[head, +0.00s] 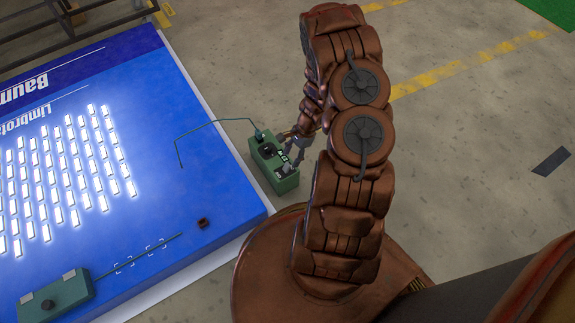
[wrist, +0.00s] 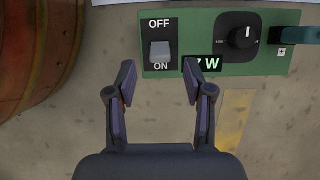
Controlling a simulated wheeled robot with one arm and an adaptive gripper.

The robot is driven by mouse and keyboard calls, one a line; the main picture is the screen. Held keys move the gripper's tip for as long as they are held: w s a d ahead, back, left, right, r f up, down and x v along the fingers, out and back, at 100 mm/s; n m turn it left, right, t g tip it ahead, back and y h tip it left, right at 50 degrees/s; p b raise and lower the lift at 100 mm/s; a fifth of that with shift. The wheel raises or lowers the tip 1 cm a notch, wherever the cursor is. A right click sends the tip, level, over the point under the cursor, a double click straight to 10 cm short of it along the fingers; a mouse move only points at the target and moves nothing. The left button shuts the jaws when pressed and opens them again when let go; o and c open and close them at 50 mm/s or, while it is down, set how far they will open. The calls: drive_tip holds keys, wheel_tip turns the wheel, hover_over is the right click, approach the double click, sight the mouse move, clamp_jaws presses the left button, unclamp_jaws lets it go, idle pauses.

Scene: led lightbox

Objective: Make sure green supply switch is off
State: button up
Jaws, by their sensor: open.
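The green supply (head: 283,182) is a small box beside the blue lightbox panel; it fills the top of the wrist view (wrist: 262,66). Its switch (wrist: 161,51) has a grey lever between OFF above and ON below, and the lever sits down against ON. A lit display (wrist: 206,64) ends in W; a fingertip hides part of its left side. My gripper (wrist: 158,82) is open and empty, fingers either side of the switch's column and tips just below it in the picture. In the head view my gripper (head: 294,156) is over the box and hides part of it.
A black dial (wrist: 242,37) and green plug (wrist: 285,35) are right of the switch; a cable (head: 215,121) runs onto the blue panel (head: 150,100), whose many lights glow. Another green box (head: 55,296) lies lower left. A rusty barrel-like surface (wrist: 35,50) is at wrist-view left.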

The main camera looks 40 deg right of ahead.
sight(288, 164)
drive_tip(key=shift+b+x, duration=0.6)
drive_tip(key=shift+x, duration=1.85)
drive_tip(key=shift+c, duration=0.3)
clamp_jaws()
